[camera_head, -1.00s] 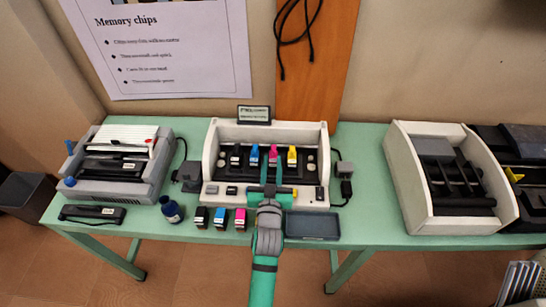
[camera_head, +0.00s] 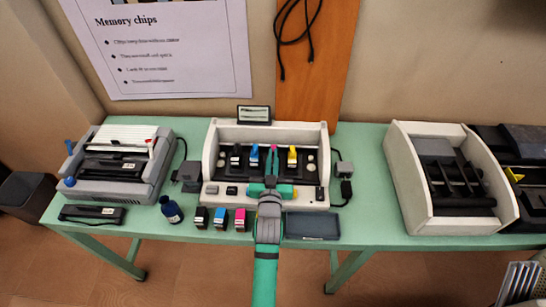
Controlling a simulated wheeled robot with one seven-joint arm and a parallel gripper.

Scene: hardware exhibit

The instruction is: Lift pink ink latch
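The printer (camera_head: 212,150) is an open white tray with a dark carriage on the green table. A row of latches stands in the carriage: black (camera_head: 236,154), blue (camera_head: 254,154), pink (camera_head: 274,147) and yellow (camera_head: 292,154). Only a small pink tip of the pink latch shows; the rest is hidden behind my gripper. My gripper (camera_head: 271,160) reaches in from the front, with its green fingers at the pink latch. Whether the fingers touch it or are closed around it is too small to tell.
Loose black, blue and pink cartridges (camera_head: 220,218) stand on the table in front of the printer, left of my arm. A dark blue bottle (camera_head: 171,209) is farther left. A dark flat tray (camera_head: 312,226) lies to the right of my arm. Other machines stand at both sides.

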